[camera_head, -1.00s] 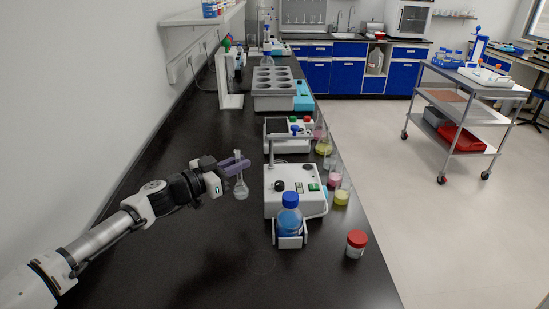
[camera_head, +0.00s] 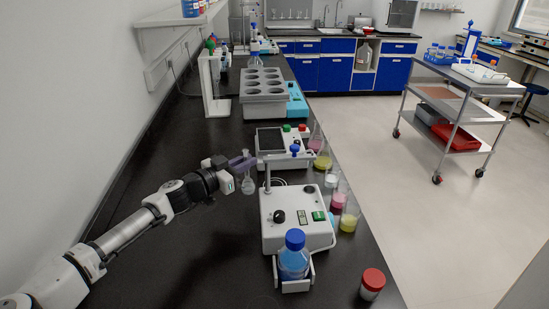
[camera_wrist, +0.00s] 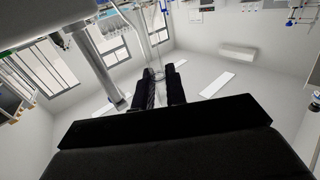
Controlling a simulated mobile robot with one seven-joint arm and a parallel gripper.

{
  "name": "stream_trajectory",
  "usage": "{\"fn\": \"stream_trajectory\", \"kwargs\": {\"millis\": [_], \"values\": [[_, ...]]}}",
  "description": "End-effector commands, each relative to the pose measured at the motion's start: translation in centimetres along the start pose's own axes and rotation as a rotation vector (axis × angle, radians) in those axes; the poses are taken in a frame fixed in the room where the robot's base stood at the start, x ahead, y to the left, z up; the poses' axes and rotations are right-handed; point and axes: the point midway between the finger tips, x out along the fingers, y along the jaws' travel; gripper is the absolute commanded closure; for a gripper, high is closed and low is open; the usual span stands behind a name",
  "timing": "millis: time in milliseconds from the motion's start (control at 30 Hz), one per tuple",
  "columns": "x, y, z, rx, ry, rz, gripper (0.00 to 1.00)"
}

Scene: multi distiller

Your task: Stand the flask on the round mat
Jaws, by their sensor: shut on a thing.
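My gripper (camera_head: 240,163) is shut on the neck of a small clear glass flask (camera_head: 248,186). The flask hangs upright below the fingers, over the black bench, just left of the white stirrer-like device. In the wrist view the two dark fingers (camera_wrist: 160,92) close around clear glass, which is hard to make out. I cannot make out the round mat on the dark bench top.
The white device (camera_head: 297,217) holds a blue-capped bottle (camera_head: 293,258) at its front. Beakers with coloured liquid (camera_head: 349,217) line the right edge, with a red-capped jar (camera_head: 372,283). A grey rack (camera_head: 263,88) stands further back. The bench's left front is clear.

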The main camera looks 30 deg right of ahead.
Motion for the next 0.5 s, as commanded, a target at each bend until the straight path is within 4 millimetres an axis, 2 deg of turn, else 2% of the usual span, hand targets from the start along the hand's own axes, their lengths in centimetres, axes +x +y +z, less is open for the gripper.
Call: {"fn": "stream_trajectory", "kwargs": {"millis": [33,100,300,500], "values": [[1.6,0.1,-0.4,-0.002,0.002,0.004,1.0],[3.5,0.1,-0.4,-0.002,0.001,0.003,1.0],[8.2,0.1,-0.3,-0.002,0.0,0.001,1.0],[10.2,-0.1,-0.1,0.0,0.001,-0.001,1.0]]}}
